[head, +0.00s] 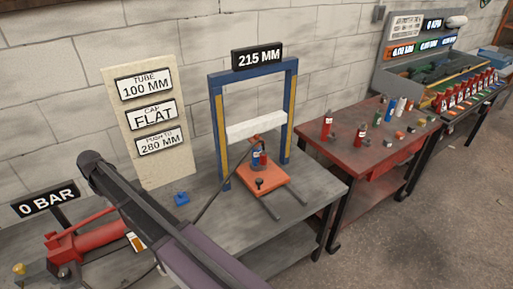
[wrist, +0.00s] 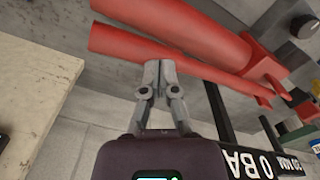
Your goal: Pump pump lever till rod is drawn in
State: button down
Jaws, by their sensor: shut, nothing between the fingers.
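The red hand pump (head: 85,243) lies on the bench at the lower left in the head view, partly hidden behind my arm. In the wrist view, a thick red bar (wrist: 200,32) and a thinner red bar (wrist: 125,45) run side by side; the thinner one looks like the pump lever. My gripper (wrist: 158,66) is shut and empty, its fingertips overlapping the thinner bar; I cannot tell whether they touch. A small blue and red cylinder (head: 256,160) stands on an orange plate in the blue frame (head: 218,130). I cannot make out its rod.
A sign reading 0 BAR (head: 45,200) stands by the pump. The frame's sign (head: 257,57) reads 215 MM. A card on the wall (head: 145,85) reads tube 100 mm, cap flat, push to 280 mm. A red table (head: 360,150) with small parts stands to the right.

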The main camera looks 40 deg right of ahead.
aim_at(113, 207)
jog(key=shift+f+b, duration=1.6)
jog(key=shift+f, duration=0.25)
notch_tip(113, 207, up, 9)
jog(key=p, duration=0.9)
jog(key=shift+r, duration=0.15)
jog(key=shift+r+p, duration=0.15)
jog(key=shift+p, duration=0.2)
notch_tip(113, 207, up, 5)
jog(key=p, duration=0.4)
jog(key=shift+p, duration=0.4)
jog(key=s+d+m, duration=0.5)
jog(key=s+d, duration=1.8)
jog(key=s, duration=0.3)
jog(key=shift+m, duration=0.3)
jog(key=shift+a, duration=0.1)
